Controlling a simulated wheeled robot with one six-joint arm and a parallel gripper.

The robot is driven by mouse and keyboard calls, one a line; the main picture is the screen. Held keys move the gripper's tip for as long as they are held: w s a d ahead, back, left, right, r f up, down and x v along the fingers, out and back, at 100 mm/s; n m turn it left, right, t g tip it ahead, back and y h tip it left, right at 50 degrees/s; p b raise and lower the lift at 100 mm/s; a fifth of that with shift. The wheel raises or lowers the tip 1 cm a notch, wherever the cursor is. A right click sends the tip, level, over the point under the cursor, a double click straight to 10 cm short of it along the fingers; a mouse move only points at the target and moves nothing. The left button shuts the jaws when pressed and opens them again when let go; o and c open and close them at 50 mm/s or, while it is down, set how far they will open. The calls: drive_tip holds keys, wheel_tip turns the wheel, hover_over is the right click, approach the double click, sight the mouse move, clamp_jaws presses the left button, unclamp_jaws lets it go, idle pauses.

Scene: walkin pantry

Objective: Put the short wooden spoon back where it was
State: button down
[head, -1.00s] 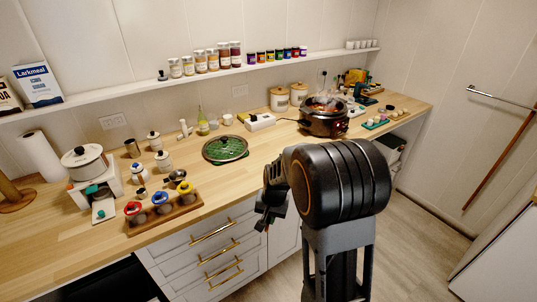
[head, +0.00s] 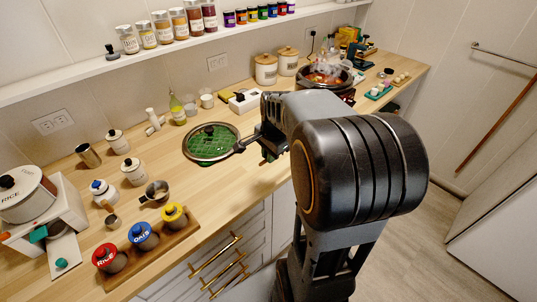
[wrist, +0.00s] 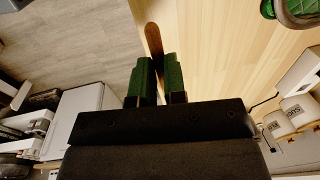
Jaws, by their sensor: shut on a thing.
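The short wooden spoon (wrist: 153,40) shows in the wrist view as a narrow brown rounded piece sticking out past the green finger pads. My gripper (wrist: 155,75) is shut on it. The rest of the spoon is hidden between and behind the fingers. In the wrist view the spoon lies over the line where the light wooden counter (wrist: 220,50) meets the grey floor. In the head view my gripper (head: 266,140) is at the counter's front edge, right of the glass lid. I cannot clearly make out the spoon there.
A round glass lid (head: 200,155) lies on the counter. A steaming slow cooker (head: 340,92) stands farther back right. A white switch box (head: 244,101) and lidded canisters (head: 266,70) are behind. Jars with coloured lids (head: 142,236) sit on a wooden tray at front left.

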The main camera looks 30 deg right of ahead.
drive_tip(key=w+d+f, duration=0.1)
drive_tip(key=w+f, duration=0.1)
drive_tip(key=w+d+f, duration=0.1)
drive_tip(key=w+f, duration=0.1)
drive_tip(key=w, duration=0.1)
drive_tip(key=w+d+f+p, duration=0.1)
drive_tip(key=w+f, duration=0.1)
drive_tip(key=f, duration=0.1)
drive_tip(key=shift+w+d, duration=0.2)
drive_tip(key=shift+d, duration=0.1)
wheel_tip(320, 180, down, 3)
drive_tip(key=shift+w+d+r+p, duration=0.1)
drive_tip(key=shift+w+p, duration=0.05)
drive_tip(key=shift+p, duration=0.35)
drive_tip(key=shift+f, duration=0.4)
drive_tip(key=shift+f, duration=0.2)
drive_tip(key=c, duration=1.2)
unclamp_jaws()
